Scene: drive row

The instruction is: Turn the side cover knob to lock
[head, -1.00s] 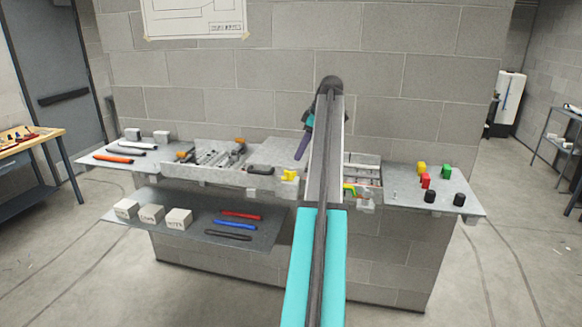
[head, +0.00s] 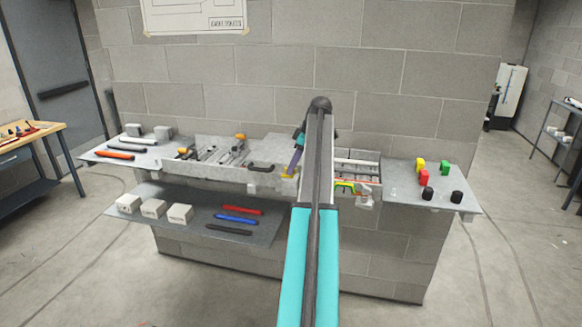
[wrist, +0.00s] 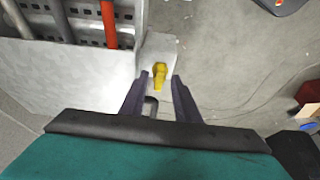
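The yellow knob (wrist: 159,77) sits on a small grey block (wrist: 157,46) at the side of the grey unit. In the wrist view its narrow end points toward my gripper. My gripper (wrist: 160,77) is open, with one dark purple finger on each side of the knob and a visible gap to each. Whether the fingers are level with the knob in depth I cannot tell. My arm hides part of the unit.
The grey unit has a black handle (head: 261,168) left of the knob. A yellow-green part (head: 348,186) is right of my arm. Coloured blocks and black cylinders stand on the right shelf (head: 400,172). A lower shelf (head: 170,194) holds white blocks and coloured bars.

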